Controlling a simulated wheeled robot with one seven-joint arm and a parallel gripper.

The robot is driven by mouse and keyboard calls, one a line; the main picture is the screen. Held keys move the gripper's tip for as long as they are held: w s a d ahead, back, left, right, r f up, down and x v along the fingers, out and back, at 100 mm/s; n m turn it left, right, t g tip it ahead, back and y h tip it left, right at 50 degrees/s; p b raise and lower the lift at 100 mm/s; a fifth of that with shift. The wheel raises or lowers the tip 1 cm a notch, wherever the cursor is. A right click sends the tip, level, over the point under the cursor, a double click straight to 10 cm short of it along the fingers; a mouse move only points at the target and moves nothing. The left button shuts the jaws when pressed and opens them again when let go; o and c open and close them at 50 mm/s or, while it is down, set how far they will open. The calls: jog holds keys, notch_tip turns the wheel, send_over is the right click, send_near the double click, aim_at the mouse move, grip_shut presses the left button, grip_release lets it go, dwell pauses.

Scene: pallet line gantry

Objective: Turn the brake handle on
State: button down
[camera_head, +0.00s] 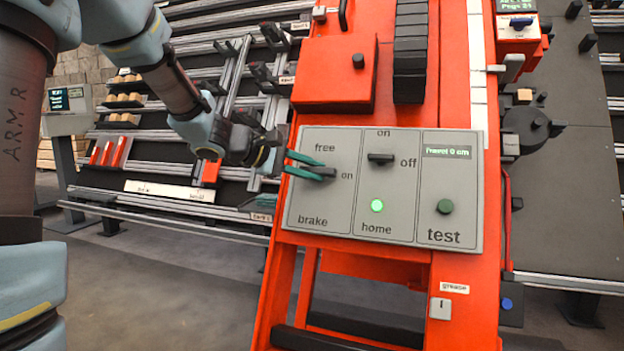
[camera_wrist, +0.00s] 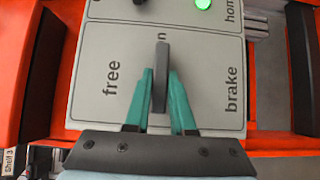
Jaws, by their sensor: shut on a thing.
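The brake handle (camera_wrist: 161,65) is a dark grey lever on the left section of a grey control panel (camera_head: 340,218). In the wrist view it stands lengthwise, midway between the words "free" and "brake", its far end against the "on" label. My gripper (camera_wrist: 160,78) has a green finger on each side of the handle and is shut on it. In the head view my gripper (camera_head: 324,169) reaches in from the left, and its fingers partly hide the handle.
A second switch (camera_head: 381,159) marked on and off, a lit green home lamp (camera_head: 377,205) and a green test button (camera_head: 445,206) share the panel. A small display (camera_head: 446,152) reads "Travel 0 cm". The orange gantry frame (camera_head: 466,270) surrounds the panel, and racks stand behind.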

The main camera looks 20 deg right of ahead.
dwell(0.4)
jog(key=c, duration=0.8)
grip_release()
jog(key=shift+o, duration=0.2)
jog(key=p+v, duration=0.3)
jog(key=v, duration=0.7)
jog(key=shift+a, duration=0.4)
jog(key=shift+r, duration=0.1)
jog(key=s+a+f+m+y+p, duration=0.1)
jog(key=s+a+f+m+y, duration=0.1)
jog(key=s+a+f+y, duration=0.4)
jog(key=s+a+f+m+y+p, duration=0.1)
jog(key=a+f+m+y, duration=0.15)
jog(key=a+f, duration=0.65)
jog(key=s+a+f+m+y+p, duration=0.1)
jog(key=s+a+f+y, duration=0.35)
jog(key=a, duration=0.55)
notch_tip(320, 180, up, 38)
jog(key=p, duration=3.8)
jog(key=shift+w+a+t+y, duration=0.25)
jog(key=shift+w+t+y, duration=0.05)
jog(key=shift+w, duration=0.2)
